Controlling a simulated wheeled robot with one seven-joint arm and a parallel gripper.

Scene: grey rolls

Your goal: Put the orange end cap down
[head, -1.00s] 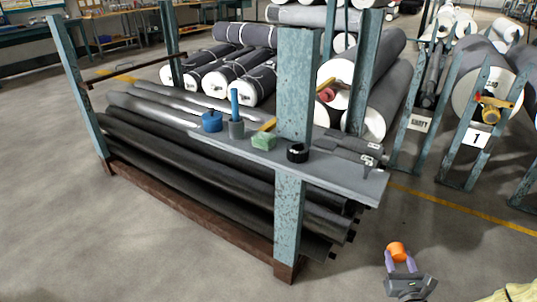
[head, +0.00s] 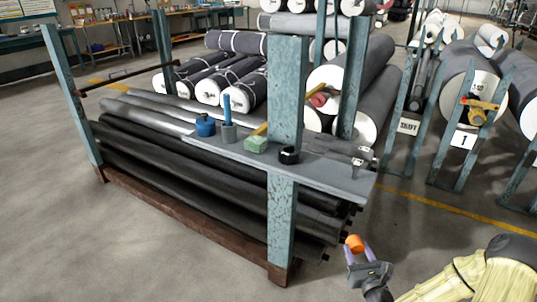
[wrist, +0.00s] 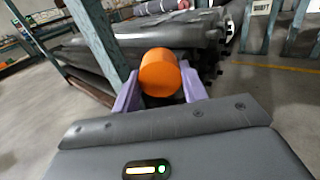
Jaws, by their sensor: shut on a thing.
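The orange end cap (head: 355,243) is between the purple fingers of my gripper (head: 358,251), which is shut on it. In the head view it is in front of the rack's right end, lower than the shelf board (head: 345,185). In the wrist view the orange end cap (wrist: 160,72) shows as a short round piece between the two fingers (wrist: 158,92). A dark patch shows just below it there. The cap is clear of the shelf and the dark rolls.
On the shelf are a blue pot (head: 205,125), a grey cup with a blue stick (head: 227,130), a green block (head: 256,144), a black ring (head: 289,155) and a grey caliper-like tool (head: 335,145). A teal post (head: 284,110) rises at the shelf's front edge. Dark rolls (head: 210,180) lie underneath.

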